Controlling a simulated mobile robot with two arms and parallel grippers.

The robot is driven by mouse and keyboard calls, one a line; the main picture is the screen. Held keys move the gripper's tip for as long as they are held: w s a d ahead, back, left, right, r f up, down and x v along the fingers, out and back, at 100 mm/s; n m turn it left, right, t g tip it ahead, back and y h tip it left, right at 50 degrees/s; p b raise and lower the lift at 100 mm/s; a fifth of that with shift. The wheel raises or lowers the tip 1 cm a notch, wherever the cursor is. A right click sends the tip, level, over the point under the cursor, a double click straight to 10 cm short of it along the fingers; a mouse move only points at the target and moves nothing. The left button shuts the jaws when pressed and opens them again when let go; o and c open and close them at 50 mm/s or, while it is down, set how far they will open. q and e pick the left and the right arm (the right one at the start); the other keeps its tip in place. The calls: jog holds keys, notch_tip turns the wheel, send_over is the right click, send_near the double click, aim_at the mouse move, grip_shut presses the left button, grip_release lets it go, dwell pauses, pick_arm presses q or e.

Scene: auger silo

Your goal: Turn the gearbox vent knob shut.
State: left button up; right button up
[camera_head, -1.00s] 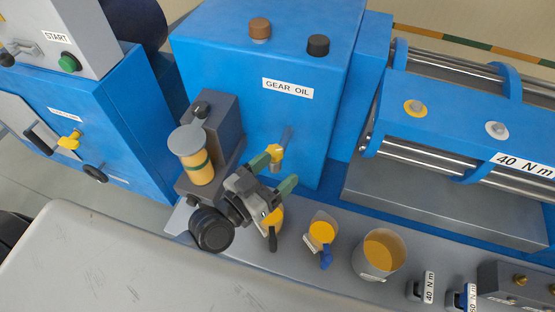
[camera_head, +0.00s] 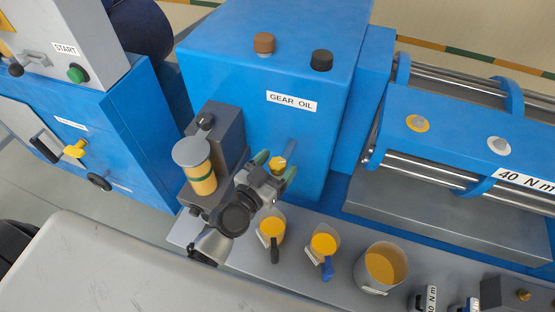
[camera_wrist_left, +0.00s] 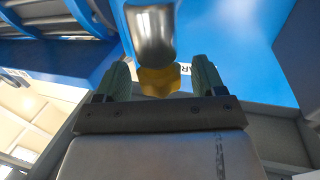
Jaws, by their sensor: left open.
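A yellow knob (camera_head: 278,162) with a silver metal stem (camera_head: 290,148) is on the front of the blue gear oil box (camera_head: 225,70). No label marks it as the vent. My left gripper (camera_head: 275,168) is open, its green fingertips on either side of the yellow knob. In the left wrist view the yellow knob (camera_wrist_left: 160,80) shows between the open fingers (camera_wrist_left: 160,85), with the silver cylinder (camera_wrist_left: 150,35) beyond. Whether the fingers touch it, I cannot tell. My right gripper is not in view.
A sight glass of amber oil (camera_head: 201,180) stands left of my gripper. Cups of amber oil (camera_head: 272,228) and a larger jar (camera_head: 385,265) stand on the grey ledge below. A brown cap (camera_head: 264,43) and a black cap (camera_head: 321,60) sit on the box top.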

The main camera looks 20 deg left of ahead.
pick_arm(q)
jog(key=shift+w, duration=0.3)
jog(key=c, duration=0.9)
jog(key=shift+f+m+h+b, duration=0.2)
jog(key=shift+m+h+b, duration=0.15)
jog(key=shift+b, duration=0.3)
jog(key=m+g+h+b, duration=0.2)
jog(key=h+b, duration=0.1)
jog(key=b, duration=0.2)
jog(key=m+g+h+b, duration=0.2)
jog(key=h+b, duration=0.1)
jog(key=b, duration=0.3)
jog(key=shift+f+m, duration=0.15)
jog(key=shift+m, duration=0.1)
jog(key=shift+d+r+m+g+h+b, duration=0.1)
jog(key=shift+r+m+g+h+b, duration=0.15)
jog(key=shift+m+g+h+b, duration=0.45)
jog(key=shift+n, duration=0.3)
jog(key=o, duration=0.9)
jog(key=shift+r, duration=0.1)
